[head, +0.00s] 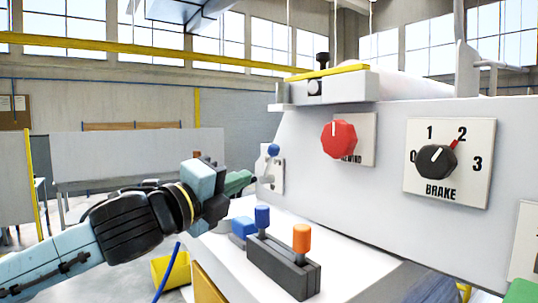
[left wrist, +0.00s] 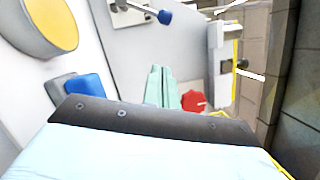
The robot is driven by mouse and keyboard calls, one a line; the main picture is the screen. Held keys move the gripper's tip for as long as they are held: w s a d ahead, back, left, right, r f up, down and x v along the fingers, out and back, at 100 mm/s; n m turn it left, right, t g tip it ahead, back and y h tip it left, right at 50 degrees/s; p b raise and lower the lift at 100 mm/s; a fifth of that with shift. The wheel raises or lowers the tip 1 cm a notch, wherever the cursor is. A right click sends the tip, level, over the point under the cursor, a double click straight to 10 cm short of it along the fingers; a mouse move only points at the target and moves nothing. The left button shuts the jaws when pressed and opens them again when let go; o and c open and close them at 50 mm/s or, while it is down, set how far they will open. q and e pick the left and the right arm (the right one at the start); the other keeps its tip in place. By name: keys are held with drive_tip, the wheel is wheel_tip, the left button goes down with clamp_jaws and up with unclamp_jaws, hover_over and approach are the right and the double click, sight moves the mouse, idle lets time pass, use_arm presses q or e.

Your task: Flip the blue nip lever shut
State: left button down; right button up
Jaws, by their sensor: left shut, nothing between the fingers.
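A small lever with a blue ball knob (head: 273,150) sits on a white plate (head: 277,178) on the machine's front. Its arm slants up to the knob in the head view. It also shows at the top of the left wrist view (left wrist: 165,17). A second lever with a blue handle (head: 262,216) stands upright in a dark block (head: 283,265); no label shows which is the nip lever. My left gripper (head: 240,182) is shut and empty, just left of the plate and below the ball knob. Its green fingers (left wrist: 162,88) appear apart from the lever. My right gripper is out of view.
An orange-handled lever (head: 302,238) stands beside the blue one. A red knob (head: 339,139) and a black BRAKE dial (head: 437,161), its red mark near 2, are on the panel to the right. A yellow container (head: 171,270) is low at left.

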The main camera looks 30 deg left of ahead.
use_arm(q)
drive_tip(key=shift+w+d+r+p, duration=0.1)
drive_tip(key=shift+w+r+p, duration=0.1)
drive_tip(key=shift+w+p, duration=0.3)
drive_tip(key=shift+w+d+r+p, duration=0.1)
drive_tip(key=shift+w+r+p, duration=0.1)
drive_tip(key=shift+w+p, duration=0.2)
drive_tip(key=w+a+r+p, duration=0.1)
drive_tip(key=w+p, duration=0.3)
drive_tip(key=w, duration=0.6)
drive_tip(key=shift+w+a+r+p, duration=0.15)
drive_tip(key=shift+a+r+p, duration=0.15)
drive_tip(key=shift+p, duration=0.05)
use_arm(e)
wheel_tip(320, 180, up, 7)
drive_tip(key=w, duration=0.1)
use_arm(q)
drive_tip(key=shift+a, duration=0.2)
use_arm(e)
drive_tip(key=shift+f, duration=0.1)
